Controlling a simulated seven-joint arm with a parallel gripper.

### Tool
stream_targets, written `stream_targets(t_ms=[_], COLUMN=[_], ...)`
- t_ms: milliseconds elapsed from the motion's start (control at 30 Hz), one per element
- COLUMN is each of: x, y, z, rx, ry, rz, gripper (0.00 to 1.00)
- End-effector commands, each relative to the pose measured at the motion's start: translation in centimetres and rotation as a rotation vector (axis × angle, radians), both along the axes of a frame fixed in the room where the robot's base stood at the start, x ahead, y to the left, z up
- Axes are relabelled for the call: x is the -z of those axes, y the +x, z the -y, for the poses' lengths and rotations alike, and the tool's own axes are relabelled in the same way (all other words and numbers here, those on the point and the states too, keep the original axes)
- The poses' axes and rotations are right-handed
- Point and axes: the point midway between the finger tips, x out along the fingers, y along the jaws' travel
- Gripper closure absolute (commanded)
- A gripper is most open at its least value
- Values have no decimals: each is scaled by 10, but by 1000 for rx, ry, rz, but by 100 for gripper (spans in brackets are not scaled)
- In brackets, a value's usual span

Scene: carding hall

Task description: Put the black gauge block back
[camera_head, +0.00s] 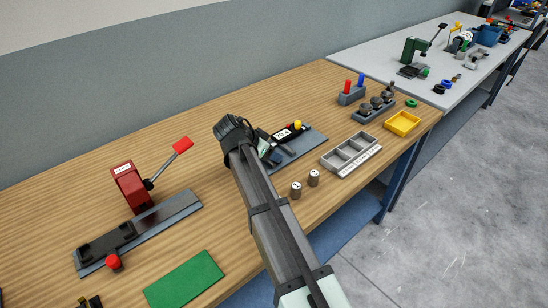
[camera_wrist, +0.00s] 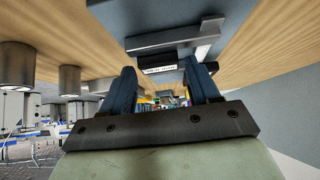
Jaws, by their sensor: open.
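I cannot pick out the black gauge block with certainty. A black gauge with a white display (camera_head: 283,133) stands on a dark grey base plate (camera_head: 310,139) in the head view. In the wrist view, a grey and black part with a white label strip (camera_wrist: 160,70) lies just beyond my fingers. My gripper (camera_wrist: 163,84) is open, its two dark blue fingers apart with no held object visible between them. In the head view my own arm partly hides the gripper beside the gauge. A grey tray with labelled compartments (camera_head: 333,164) stands to the right of it.
Two metal cylinders (camera_head: 296,190) (camera_head: 314,178) stand near the arm. A red lever press (camera_head: 130,187) is at left, with a green mat (camera_head: 184,280) in front. A yellow tray (camera_head: 402,123) and a peg block (camera_head: 351,96) are at right. Bare wood lies behind the arm.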

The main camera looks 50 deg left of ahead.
Motion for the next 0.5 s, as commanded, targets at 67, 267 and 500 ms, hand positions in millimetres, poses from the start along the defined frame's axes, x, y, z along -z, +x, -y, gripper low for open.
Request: stream_targets(t_ms=[67, 267, 500], x=[8, 11, 11], y=[7, 9, 9], z=[0, 0, 0], rx=[1, 1, 0], ry=[-2, -1, 0], rz=[-1, 0, 0], gripper=[39, 39, 55])
